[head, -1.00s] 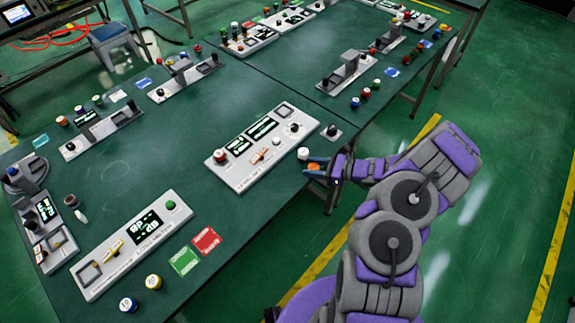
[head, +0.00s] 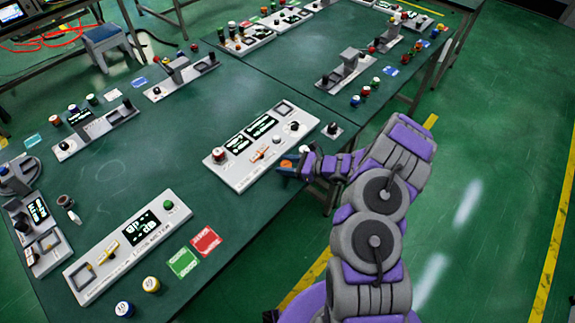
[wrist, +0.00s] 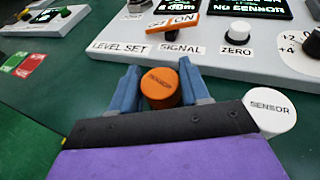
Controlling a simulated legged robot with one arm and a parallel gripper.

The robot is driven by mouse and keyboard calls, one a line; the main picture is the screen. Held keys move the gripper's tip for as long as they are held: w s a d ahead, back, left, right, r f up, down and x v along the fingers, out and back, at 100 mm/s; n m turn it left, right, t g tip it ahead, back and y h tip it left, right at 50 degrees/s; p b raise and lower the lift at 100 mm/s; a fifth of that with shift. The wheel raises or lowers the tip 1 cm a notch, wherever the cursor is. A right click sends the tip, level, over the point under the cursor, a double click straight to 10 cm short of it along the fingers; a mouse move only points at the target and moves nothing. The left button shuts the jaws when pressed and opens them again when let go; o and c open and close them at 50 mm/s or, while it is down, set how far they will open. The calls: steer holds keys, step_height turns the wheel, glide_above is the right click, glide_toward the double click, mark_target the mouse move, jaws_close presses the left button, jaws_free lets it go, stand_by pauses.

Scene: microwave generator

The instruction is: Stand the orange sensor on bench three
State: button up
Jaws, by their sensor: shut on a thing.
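In the head view my gripper (head: 287,168) and the orange sensor (head: 287,163) are at the near right edge of the bench (head: 235,210), in front of a grey meter panel (head: 232,174). I cannot tell whether the sensor touches the bench top. The panel's screen reads "NO SENSOR" in the wrist view. No bench number is legible, so I cannot tell which is bench three.
A white cap marked SENSOR (wrist: 270,112) stands close to the right of my gripper. The panel's front edge lies just beyond my fingertips. Green and red cards (head: 205,241) and another panel (head: 130,240) lie to the left.

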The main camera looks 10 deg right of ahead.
steer(key=shift+a, duration=0.15)
steer(key=o, duration=1.1)
steer(key=shift+d, duration=0.7)
steer(key=shift+a, duration=0.35)
steer(key=shift+s+r, duration=0.1)
steer(key=shift+r, duration=0.05)
steer(key=p+v, duration=0.3)
steer(key=v, duration=0.9)
steer(key=s+a+r+n+g+y, duration=0.1)
steer(key=s+a+r+n+g, duration=0.1)
steer(key=a+r+n+g, duration=0.65)
steer(key=s+a+r+n+g+h, duration=0.2)
steer(key=s+a+r+n, duration=0.5)
steer(key=s+a+r, duration=0.5)
steer(key=s+d+r+n+h, duration=0.3)
steer(key=s+d+n+h, duration=0.1)
steer(key=s, duration=0.7)
steer(key=s+d+r+n+h, duration=0.4)
steer(key=s+d+h, duration=0.3)
steer(key=s, duration=0.4)
steer(key=shift+n+t, duration=0.45)
